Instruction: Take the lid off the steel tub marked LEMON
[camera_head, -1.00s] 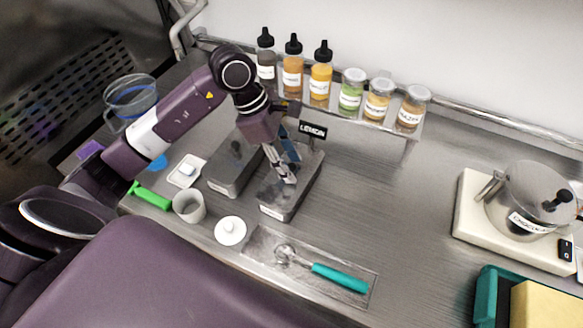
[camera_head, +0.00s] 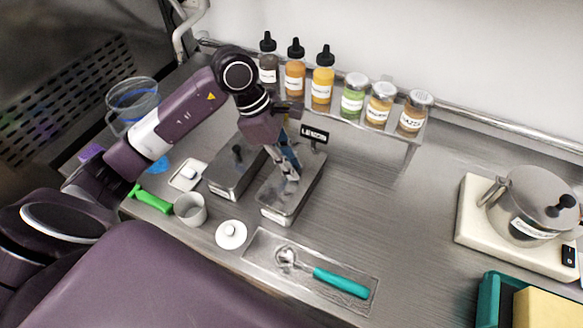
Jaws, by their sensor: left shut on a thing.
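The steel tub marked LEMON (camera_head: 287,208) stands on the steel counter with a black LEMON sign (camera_head: 314,134) behind it. Its steel lid (camera_head: 304,186) is on or just over its top; I cannot tell whether there is a gap. My left gripper (camera_head: 291,174) points down over the middle of the lid, shut on what seems to be the lid's knob, which its fingers hide. A second steel tub (camera_head: 234,176) with a black-knobbed lid stands just left of it. My right gripper is not in view.
Bottles and jars stand on a shelf (camera_head: 410,131) behind. A teal-handled scoop (camera_head: 340,281) lies on a tray in front, beside a round white lid (camera_head: 231,234) and a cup (camera_head: 190,208). A steel pot (camera_head: 530,205) stands at right. Counter right of the tub is clear.

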